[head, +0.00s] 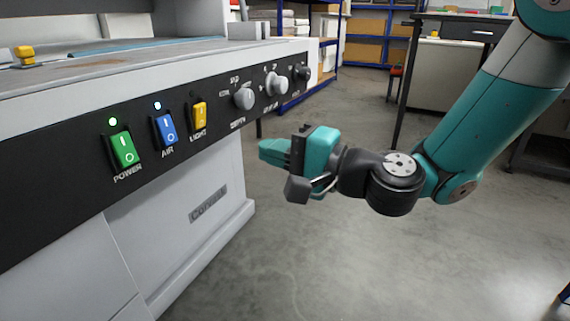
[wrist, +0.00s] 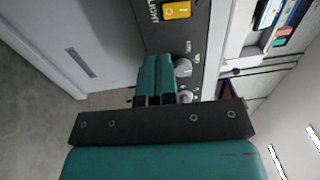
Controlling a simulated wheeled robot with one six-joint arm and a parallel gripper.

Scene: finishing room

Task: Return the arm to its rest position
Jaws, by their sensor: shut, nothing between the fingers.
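My gripper (head: 262,148) is teal and black and hangs over open floor, to the right of the machine's control panel (head: 60,185). In the wrist view its two teal fingers (wrist: 155,62) lie side by side, shut, with nothing between them. The fingertips point toward the panel and appear apart from it, in front of the knobs. My arm reaches in from the upper right, with its wrist bent at the middle of the head view.
The panel has a green POWER switch (head: 123,148) and a blue AIR switch (head: 166,129), each with a lit lamp above. A yellow LIGHT switch (head: 199,115) has a dark lamp. Grey knobs (head: 244,98) follow. Blue shelving (head: 365,35) and a workbench (head: 465,28) stand behind. Floor right is clear.

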